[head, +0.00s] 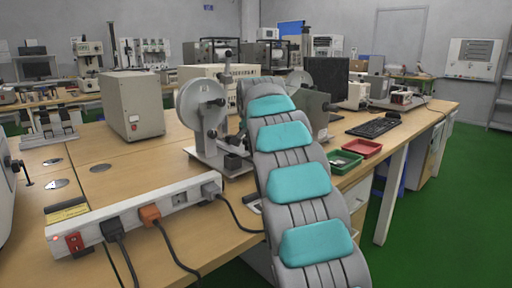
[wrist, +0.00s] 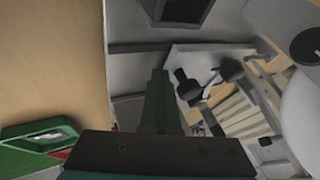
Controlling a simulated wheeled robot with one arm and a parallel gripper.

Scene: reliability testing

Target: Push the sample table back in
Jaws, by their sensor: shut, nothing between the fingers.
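A grey test machine stands on the wooden desk, with a round grey disc (head: 200,105) and a light base (head: 222,160). My grey arm with teal pads covers its right part in the head view. I cannot pick out the sample table for certain. The wrist view shows a grey surface (wrist: 195,62), dark knobs (wrist: 186,86) and pale slats (wrist: 232,112) close beyond my gripper. My gripper (wrist: 158,100) is shut and empty, its dark green fingers together in front of these parts. I cannot tell whether the fingers touch them. My gripper is hidden in the head view.
A power strip (head: 140,215) with cables lies along the desk's front edge. A green tray (head: 344,161), a red tray (head: 362,148) and a keyboard (head: 374,127) are right of my arm. A beige box (head: 132,104) stands at left. Green floor (head: 440,210) is clear at right.

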